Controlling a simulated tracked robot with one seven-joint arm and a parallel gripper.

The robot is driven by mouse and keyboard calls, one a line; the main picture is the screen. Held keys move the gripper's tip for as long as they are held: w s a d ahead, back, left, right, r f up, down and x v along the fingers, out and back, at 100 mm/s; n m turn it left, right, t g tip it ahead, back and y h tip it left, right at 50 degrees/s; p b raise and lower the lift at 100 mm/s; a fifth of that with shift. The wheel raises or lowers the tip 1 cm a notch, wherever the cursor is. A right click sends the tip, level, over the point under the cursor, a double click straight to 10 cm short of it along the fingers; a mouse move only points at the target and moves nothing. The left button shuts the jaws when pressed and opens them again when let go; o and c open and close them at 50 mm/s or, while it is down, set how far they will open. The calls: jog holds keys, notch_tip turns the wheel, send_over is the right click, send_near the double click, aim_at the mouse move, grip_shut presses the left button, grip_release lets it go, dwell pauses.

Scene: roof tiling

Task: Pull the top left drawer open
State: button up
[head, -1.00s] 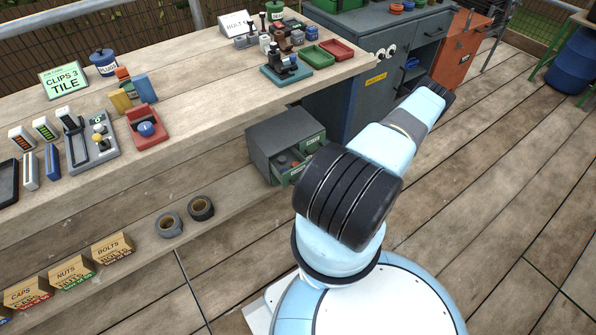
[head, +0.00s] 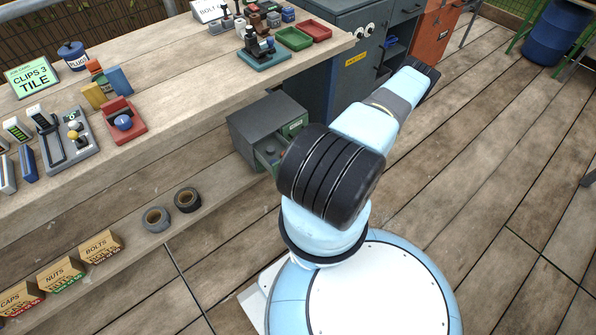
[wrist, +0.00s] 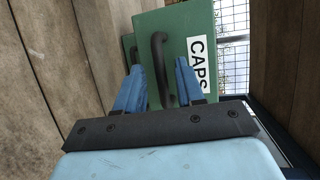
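The grey drawer cabinet (head: 262,117) with green fronts stands below the bench in the head view. A drawer (head: 268,157) on its left side is pulled out, partly hidden by my arm. In the wrist view a green drawer front (wrist: 200,22) labelled CAPS fills the upper middle, with a dark curved handle (wrist: 160,66). It appears to stand proud of another green front (wrist: 127,43) behind it. My gripper (wrist: 158,72) is open, its blue fingers on either side of the handle with gaps visible. My gripper is hidden in the head view.
Two tape rolls (head: 187,199) and small labelled boxes (head: 62,273) lie on the low shelf. The bench (head: 185,95) above carries trays and tools. A dark cabinet (head: 345,75) stands behind the drawers. The plank floor at right is clear.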

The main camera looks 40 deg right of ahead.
jog(key=shift+s, duration=0.1)
jog(key=v, duration=1.3)
jog(key=shift+s+d, duration=0.15)
jog(key=shift+s, duration=0.15)
